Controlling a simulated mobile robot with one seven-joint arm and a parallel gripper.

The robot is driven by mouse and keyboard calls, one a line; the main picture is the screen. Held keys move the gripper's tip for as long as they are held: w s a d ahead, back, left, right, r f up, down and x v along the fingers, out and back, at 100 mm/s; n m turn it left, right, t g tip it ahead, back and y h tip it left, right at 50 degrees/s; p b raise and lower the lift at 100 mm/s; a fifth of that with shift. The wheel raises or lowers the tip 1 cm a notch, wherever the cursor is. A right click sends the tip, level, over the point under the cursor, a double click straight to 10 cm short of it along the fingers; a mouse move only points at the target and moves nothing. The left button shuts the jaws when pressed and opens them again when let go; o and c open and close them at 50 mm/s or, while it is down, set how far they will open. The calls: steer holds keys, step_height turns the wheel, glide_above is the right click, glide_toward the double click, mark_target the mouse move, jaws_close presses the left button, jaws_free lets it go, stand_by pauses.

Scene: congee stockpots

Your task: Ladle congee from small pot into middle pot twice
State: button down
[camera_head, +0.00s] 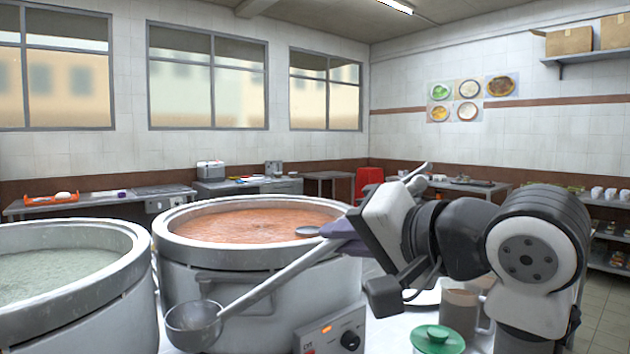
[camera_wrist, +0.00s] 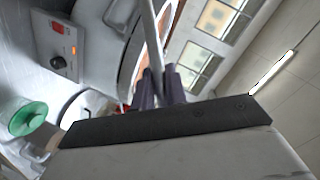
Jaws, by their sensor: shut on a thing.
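My gripper (camera_head: 347,237) is shut on the handle of a steel ladle (camera_head: 195,326); its purple fingers also show in the wrist view (camera_wrist: 160,88), around the handle (camera_wrist: 152,35). The handle slopes down to the left, and the bowl hangs in front of the wide pot of orange-red congee (camera_head: 265,283), below its rim. The bowl's inside looks grey; I see no congee in it. A pot of pale greenish congee (camera_head: 75,312) stands at the left, partly cut off. I cannot tell which pot is the small one.
A control box with an orange light and knob (camera_head: 335,335) is at the middle pot's front. A green lid (camera_head: 437,340) and a brownish mug-like vessel (camera_head: 460,305) are at the right, near my arm. Counters line the back wall.

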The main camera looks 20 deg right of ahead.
steer(key=s+a+f, duration=0.1)
steer(key=s+f, duration=0.2)
steer(key=f, duration=0.1)
steer(key=w+a+f+n+g+h, duration=0.3)
steer(key=a+f+h, duration=0.1)
steer(key=a, duration=0.5)
steer(key=s+d+f+m+t+y+b, duration=0.2)
steer(key=d+f+b, duration=0.5)
steer(key=f+b, duration=0.4)
steer(key=shift+s+d+y+b, duration=0.2)
steer(key=shift+s+y+b, duration=0.15)
steer(key=shift+y+b, duration=0.05)
step_height(320, 180, up, 17)
steer(key=p, duration=1.5)
steer(key=shift+p, duration=0.4)
steer(key=shift+f+t, duration=0.1)
steer(key=shift+t, duration=0.2)
